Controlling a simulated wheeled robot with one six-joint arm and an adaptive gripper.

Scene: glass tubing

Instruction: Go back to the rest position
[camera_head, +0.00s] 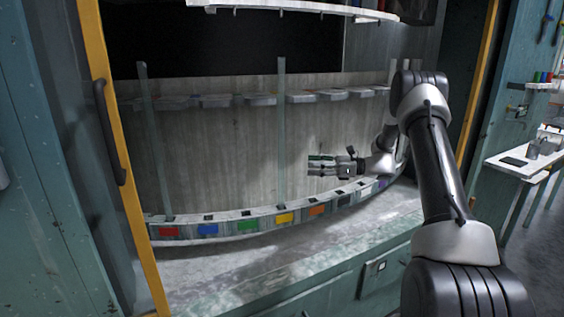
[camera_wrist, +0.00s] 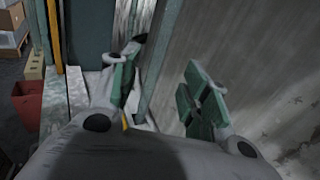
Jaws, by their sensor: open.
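My gripper (camera_head: 318,165) reaches in from the right in the head view, in front of the grey back panel and above the curved rack. In the wrist view the gripper (camera_wrist: 158,95) has its two green-padded fingers spread apart. Nothing is held between them. A glass tube (camera_head: 281,135) stands upright in the rack near the yellow label, left of the gripper and apart from it in the head view. Another glass tube (camera_head: 154,140) stands near the red label at the left.
The curved rack (camera_head: 265,222) carries several coloured labels. A shelf (camera_head: 225,101) with holders runs along the back panel. An orange-yellow frame post (camera_head: 118,150) with a dark handle (camera_head: 108,130) bounds the left. A red bin (camera_wrist: 27,103) shows in the wrist view. A white side table (camera_head: 525,160) stands far right.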

